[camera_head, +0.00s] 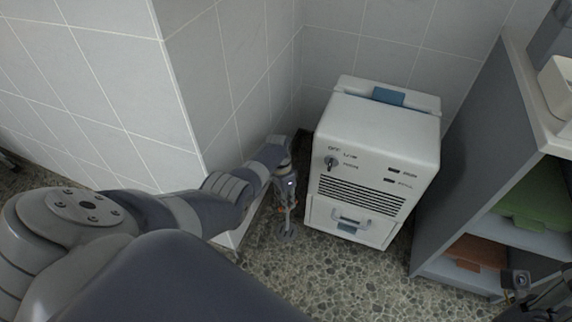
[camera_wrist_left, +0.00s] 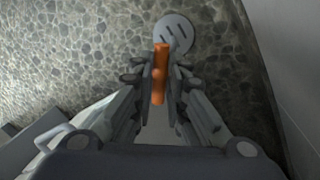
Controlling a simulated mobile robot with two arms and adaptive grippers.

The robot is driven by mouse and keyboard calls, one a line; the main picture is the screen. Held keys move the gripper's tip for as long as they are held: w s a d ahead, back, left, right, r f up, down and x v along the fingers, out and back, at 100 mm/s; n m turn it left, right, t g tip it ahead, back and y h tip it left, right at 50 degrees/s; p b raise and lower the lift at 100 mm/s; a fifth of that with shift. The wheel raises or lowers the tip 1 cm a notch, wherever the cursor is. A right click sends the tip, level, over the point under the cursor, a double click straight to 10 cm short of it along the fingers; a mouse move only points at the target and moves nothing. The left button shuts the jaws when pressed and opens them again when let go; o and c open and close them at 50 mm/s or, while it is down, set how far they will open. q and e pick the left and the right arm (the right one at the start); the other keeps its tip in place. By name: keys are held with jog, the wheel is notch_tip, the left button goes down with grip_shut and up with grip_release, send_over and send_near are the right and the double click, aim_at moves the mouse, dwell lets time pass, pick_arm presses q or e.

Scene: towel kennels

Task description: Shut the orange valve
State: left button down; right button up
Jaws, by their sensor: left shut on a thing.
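The orange valve handle (camera_wrist_left: 160,75) is a short upright-looking bar in the left wrist view. It lies between the fingers of my left gripper (camera_wrist_left: 158,90), which is shut on it. In the head view my left gripper (camera_head: 287,205) reaches down into the gap between the tiled wall and the white machine, and only a speck of orange shows there. A grey round floor plate with slots (camera_wrist_left: 174,34) is just beyond the handle. The pipe or body under the handle is mostly hidden by the gripper. Part of my right gripper shows at the lower right edge of the head view.
A white machine (camera_head: 378,140) with a knob and a lower drawer stands right of my left gripper. A grey shelf unit (camera_head: 480,150) holding green (camera_head: 535,200) and orange-brown (camera_head: 470,250) towels is farther right. The speckled floor (camera_head: 330,275) in front is clear.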

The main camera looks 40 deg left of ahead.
pick_arm(q)
jog(key=m+b, duration=0.1)
jog(key=m, duration=0.2)
jog(key=shift+w+m+g, duration=0.15)
jog(key=shift+m+g, duration=0.25)
jog(key=m+y, duration=0.1)
jog(key=m, duration=0.2)
jog(key=shift+m+b, duration=0.3)
jog(key=shift+b, duration=0.05)
jog(key=shift+w+m, duration=0.1)
jog(key=shift+m, duration=0.6)
jog(key=shift+d+m+g, duration=0.1)
jog(key=shift+m+g, duration=0.2)
jog(key=shift+m, duration=0.5)
jog(key=shift+m+y, duration=0.3)
jog(key=c, duration=1.6)
grip_release()
notch_tip(320, 180, up, 12)
jog(key=w, duration=0.2)
jog(key=shift+w+a, duration=0.2)
jog(key=shift+a, duration=0.05)
